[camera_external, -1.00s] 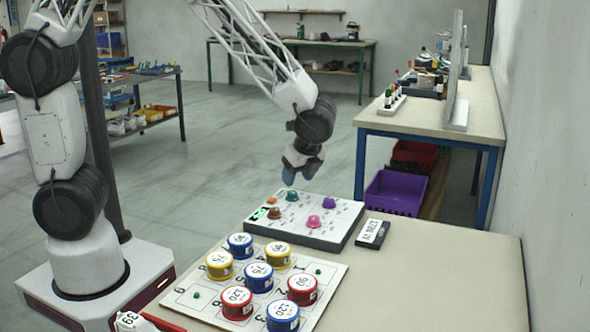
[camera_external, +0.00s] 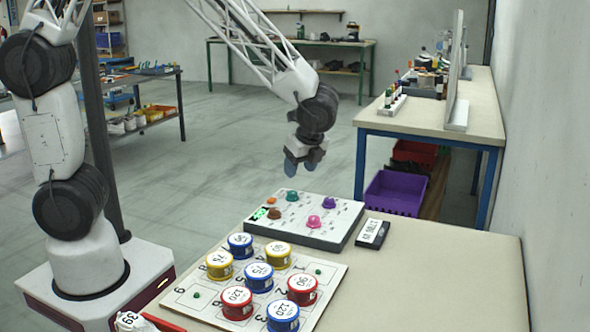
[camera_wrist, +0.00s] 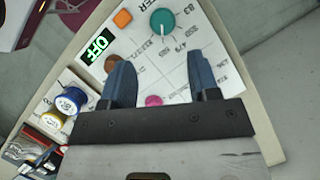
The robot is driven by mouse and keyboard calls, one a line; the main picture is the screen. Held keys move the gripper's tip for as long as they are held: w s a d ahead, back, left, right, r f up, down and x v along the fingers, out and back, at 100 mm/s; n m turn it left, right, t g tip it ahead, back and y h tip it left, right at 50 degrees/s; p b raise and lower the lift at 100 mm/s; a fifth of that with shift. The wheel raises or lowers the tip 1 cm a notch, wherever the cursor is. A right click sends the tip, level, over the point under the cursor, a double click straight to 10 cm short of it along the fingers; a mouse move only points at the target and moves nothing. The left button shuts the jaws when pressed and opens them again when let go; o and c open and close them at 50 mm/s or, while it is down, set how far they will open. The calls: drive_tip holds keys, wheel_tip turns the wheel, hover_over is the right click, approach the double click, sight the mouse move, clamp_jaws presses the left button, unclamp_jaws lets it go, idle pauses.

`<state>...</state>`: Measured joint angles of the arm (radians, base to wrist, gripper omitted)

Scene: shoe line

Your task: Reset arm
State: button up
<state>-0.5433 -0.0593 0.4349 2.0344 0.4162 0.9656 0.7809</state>
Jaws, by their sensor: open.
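My gripper (camera_external: 302,169) hangs in the air above the far edge of the control box (camera_external: 330,240), apart from it. Its two blue fingers are spread with nothing between them, and the wrist view shows the open gripper (camera_wrist: 160,85) over the box face. The box is white-topped with a green lit display, an orange button (camera_external: 272,200) and several coloured knobs: teal (camera_external: 292,196), purple (camera_external: 330,203), pink (camera_external: 314,222) and brown (camera_external: 274,213). In the wrist view the display (camera_wrist: 97,46) reads "OFF". The fingers hide part of the box face there.
On the near table (camera_external: 440,280), a white board (camera_external: 190,296) holds several blue, yellow and red numbered tins. A small black labelled block (camera_external: 372,234) lies right of the box. A workbench (camera_external: 440,120) with a purple crate (camera_external: 394,192) below stands at the back right. The table's right side is clear.

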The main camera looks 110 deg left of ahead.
drive_tip(key=s+d+r+n+t, duration=0.2)
drive_tip(key=d+r, duration=0.4)
drive_tip(key=d, duration=0.4)
drive_tip(key=s+d+r+n+t, duration=0.1)
drive_tip(key=s+d+r, duration=0.1)
drive_tip(key=d+r, duration=0.6)
drive_tip(key=s+d+r+n+t+h, duration=0.1)
drive_tip(key=s+d+r, duration=0.1)
drive_tip(key=s+d, duration=0.4)
drive_tip(key=s+d+r+n+t+h, duration=0.1)
drive_tip(key=s+d+t, duration=0.1)
drive_tip(key=s+d, duration=0.4)
drive_tip(key=d, duration=0.5)
drive_tip(key=shift+s+r+n, duration=0.15)
drive_tip(key=shift+r+n, duration=0.2)
drive_tip(key=shift+n, duration=0.05)
drive_tip(key=shift+a, duration=0.1)
idle(1.1)
